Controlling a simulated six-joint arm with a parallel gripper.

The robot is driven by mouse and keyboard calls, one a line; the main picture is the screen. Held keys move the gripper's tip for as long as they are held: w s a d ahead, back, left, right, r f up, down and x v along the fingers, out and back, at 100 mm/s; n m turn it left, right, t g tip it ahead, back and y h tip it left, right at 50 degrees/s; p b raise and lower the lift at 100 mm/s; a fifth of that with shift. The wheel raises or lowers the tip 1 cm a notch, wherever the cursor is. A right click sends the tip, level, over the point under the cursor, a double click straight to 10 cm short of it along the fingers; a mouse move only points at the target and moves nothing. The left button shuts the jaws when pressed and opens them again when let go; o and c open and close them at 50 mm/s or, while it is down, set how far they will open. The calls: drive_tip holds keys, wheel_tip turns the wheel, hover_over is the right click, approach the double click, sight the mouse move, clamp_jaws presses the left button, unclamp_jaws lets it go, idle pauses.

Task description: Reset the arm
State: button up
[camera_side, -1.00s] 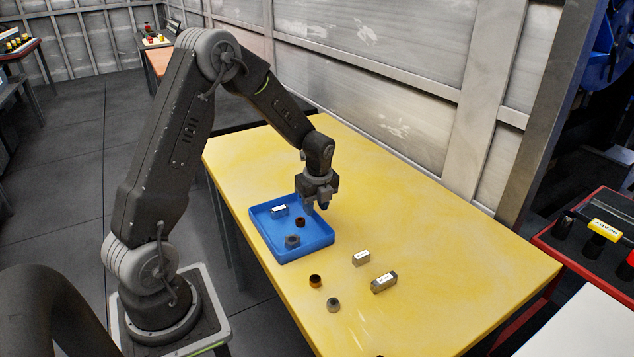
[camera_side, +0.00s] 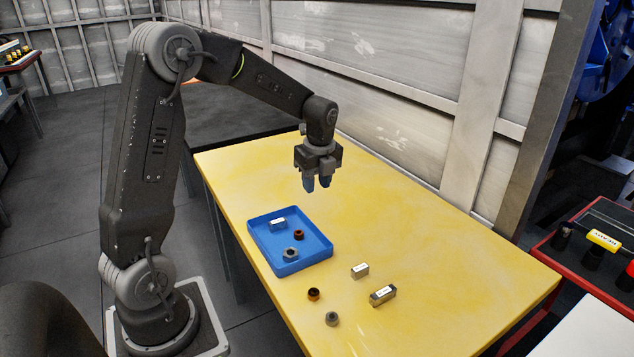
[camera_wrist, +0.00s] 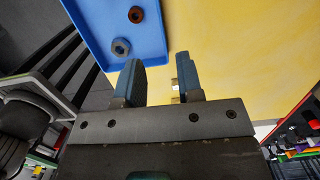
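My gripper (camera_side: 317,184) is raised above the yellow table, over the far side of the blue tray. In the wrist view the two blue fingers of my gripper (camera_wrist: 160,82) stand apart with nothing between them gripped. The blue tray (camera_side: 307,261) lies on the table. It holds a small grey labelled block (camera_side: 277,224), a brown ring-like part (camera_side: 299,235) and a grey nut-like part (camera_side: 291,254). The grey nut (camera_wrist: 121,47) and the brown part (camera_wrist: 136,14) also show in the wrist view.
On the yellow table (camera_side: 450,265), right of the tray, lie two labelled blocks (camera_side: 360,271) (camera_side: 383,295), a brown ring (camera_side: 313,294) and a grey nut (camera_side: 332,318). A metal wall (camera_side: 400,90) runs behind. A red cart (camera_side: 545,245) stands at the right.

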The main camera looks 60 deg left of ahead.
drive_tip(key=s+d+r+n+t, duration=0.2)
drive_tip(key=s+d+r+n, duration=0.3)
drive_tip(key=s+d+n, duration=0.4)
drive_tip(key=s+d+r+n+t+h, duration=0.1)
drive_tip(key=s+d+r+n+t, duration=0.2)
drive_tip(key=s+d+n, duration=0.6)
wheel_tip(320, 180, up, 2)
drive_tip(key=shift+s+r+t, duration=0.1)
drive_tip(key=shift+s+t, duration=0.2)
drive_tip(key=shift+s, duration=0.2)
drive_tip(key=shift+d, duration=0.1)
